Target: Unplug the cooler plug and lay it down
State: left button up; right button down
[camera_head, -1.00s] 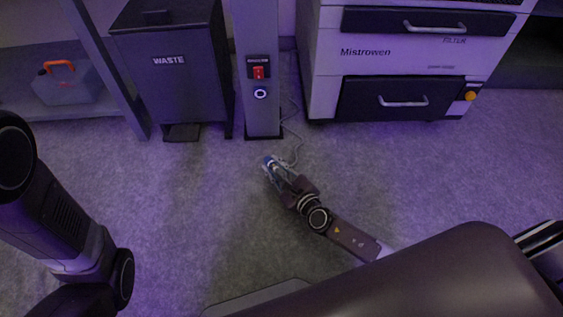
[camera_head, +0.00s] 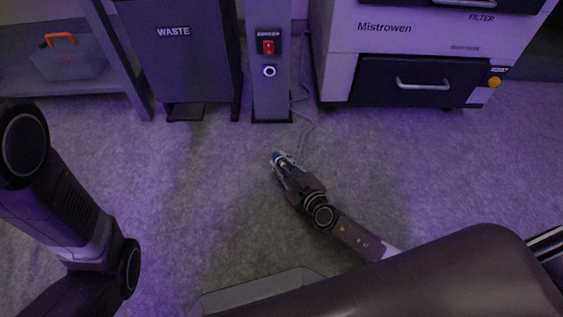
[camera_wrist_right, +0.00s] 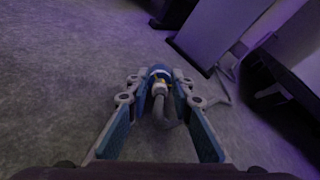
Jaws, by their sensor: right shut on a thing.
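My right gripper (camera_head: 285,163) is shut on the cooler plug (camera_wrist_right: 159,82), which has a blue body and a pale collar. The right wrist view shows the plug between the fingertips of the gripper (camera_wrist_right: 160,85). A grey cable runs from it toward the post (camera_head: 270,90). The post carries a round socket (camera_head: 269,71) with a lit ring, and no plug sits in it. A red switch (camera_head: 268,47) is above the socket. The plug is apart from the post, low over the floor; I cannot tell whether it touches. My left gripper is not in view, only part of that arm.
A dark waste bin (camera_head: 180,65) stands left of the post. A pale cabinet labelled Mistrowen (camera_head: 385,45) with drawers stands right of it. A toolbox (camera_head: 68,60) with an orange handle sits on a shelf at far left. The carpet (camera_head: 210,180) around the gripper is clear.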

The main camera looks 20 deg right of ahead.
jog(key=c, duration=1.6)
grip_release()
jog(key=v, duration=1.2)
jog(key=shift+r, duration=0.1)
